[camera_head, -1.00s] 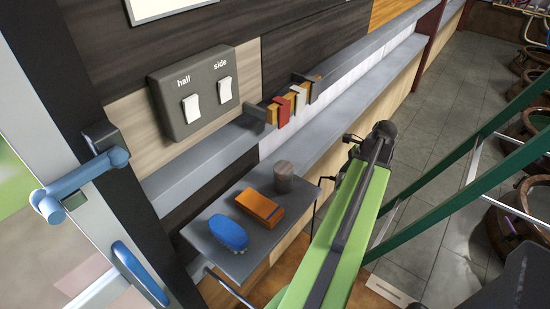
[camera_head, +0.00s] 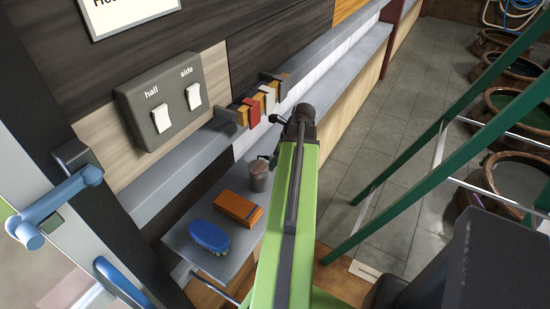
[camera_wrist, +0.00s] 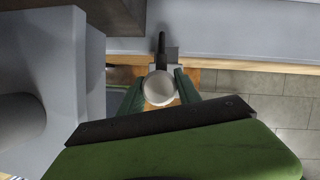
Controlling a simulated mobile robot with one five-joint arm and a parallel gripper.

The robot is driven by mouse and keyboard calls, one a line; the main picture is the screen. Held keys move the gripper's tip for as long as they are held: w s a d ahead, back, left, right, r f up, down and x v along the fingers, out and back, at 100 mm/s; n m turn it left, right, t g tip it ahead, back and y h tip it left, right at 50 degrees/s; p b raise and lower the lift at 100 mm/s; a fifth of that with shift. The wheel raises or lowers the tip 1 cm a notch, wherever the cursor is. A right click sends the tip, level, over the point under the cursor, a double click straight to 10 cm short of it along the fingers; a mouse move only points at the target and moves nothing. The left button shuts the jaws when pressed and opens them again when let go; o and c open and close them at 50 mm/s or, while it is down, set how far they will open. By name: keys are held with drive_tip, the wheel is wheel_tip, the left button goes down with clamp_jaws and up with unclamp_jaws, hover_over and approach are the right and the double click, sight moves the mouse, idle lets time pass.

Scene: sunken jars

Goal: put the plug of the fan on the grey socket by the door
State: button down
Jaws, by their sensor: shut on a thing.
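In the wrist view my gripper (camera_wrist: 159,92) has its two green fingers on either side of a pale round piece (camera_wrist: 158,88), which looks like the plug. It is shut on this piece. A thin black part stands up behind the piece, with a small grey square patch beside it; I cannot tell whether that patch is a socket. In the head view my green arm reaches forward past the small shelf, and its far end hides the fingers and the plug. I cannot make out the fan or a clear grey socket. The door (camera_head: 60,262) is at the left.
A dark switch plate (camera_head: 128,100) marked hall and side is on the wall. Below, a small grey shelf (camera_head: 178,236) holds a blue brush (camera_head: 209,236), an orange block (camera_head: 238,207) and a cup (camera_head: 259,176).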

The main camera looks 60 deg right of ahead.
drive_tip(key=shift+f+b, duration=2.45)
drive_tip(key=shift+b, duration=0.05)
drive_tip(key=shift+f+b, duration=0.8)
drive_tip(key=shift+f+b, duration=0.35)
drive_tip(key=c, duration=0.8)
unclamp_jaws()
drive_tip(key=shift+o, duration=0.2)
